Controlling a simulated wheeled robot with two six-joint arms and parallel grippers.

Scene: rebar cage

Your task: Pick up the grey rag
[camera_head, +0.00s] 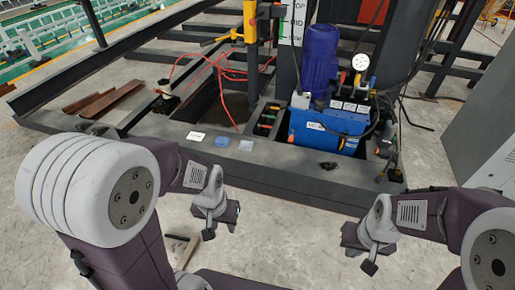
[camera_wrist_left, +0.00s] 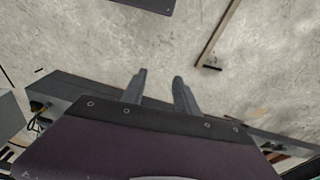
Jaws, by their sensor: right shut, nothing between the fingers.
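A small flat grey patch, which looks like the grey rag (camera_head: 246,145), lies on top of the dark front beam in the head view. A blue patch (camera_head: 222,141) and a white patch (camera_head: 196,136) lie in a row to its left. My left gripper (camera_head: 208,232) is in front of the beam, nearer to me than the rag and apart from it. In the left wrist view its two fingers (camera_wrist_left: 159,80) are spread with nothing between them. The rag does not show clearly there. My right gripper (camera_head: 369,266) is shut and empty, further right in front of the beam.
The dark steel beam (camera_head: 290,182) runs across in front of me. A blue pump unit (camera_head: 325,130) with a motor and gauge stands behind it. A small black item (camera_head: 328,166) lies on the beam. Red cables (camera_head: 222,72) hang behind. A brown strip (camera_wrist_left: 222,32) lies on the concrete floor.

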